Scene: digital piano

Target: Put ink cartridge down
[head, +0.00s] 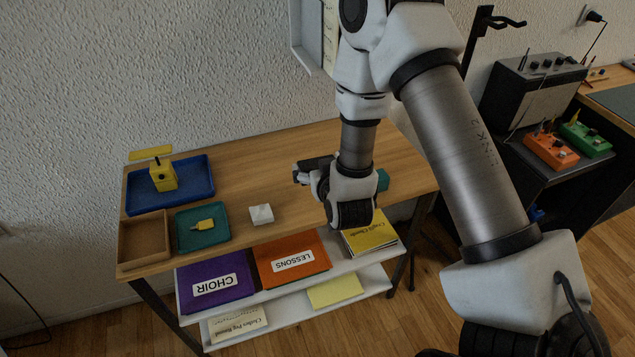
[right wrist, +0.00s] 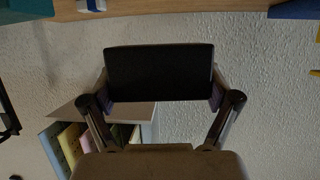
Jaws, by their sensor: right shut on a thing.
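My right gripper (head: 304,174) hangs over the middle of the wooden table, its jaws pointing left. In the right wrist view my right gripper (right wrist: 160,92) is shut on a black, block-shaped ink cartridge (right wrist: 160,72), with a finger at each end. In the head view the cartridge is a small dark shape at the jaws, partly hidden by the gripper. It seems to be above the table; the exact gap cannot be told. My left gripper is not in view.
Left on the table are a blue tray (head: 204,190) with a yellow device (head: 163,176), a teal tray (head: 188,240) with a yellow piece (head: 203,226), and an empty brown tray (head: 144,240). A white box (head: 261,214) stands nearer the middle. Wood (head: 240,170) behind is clear.

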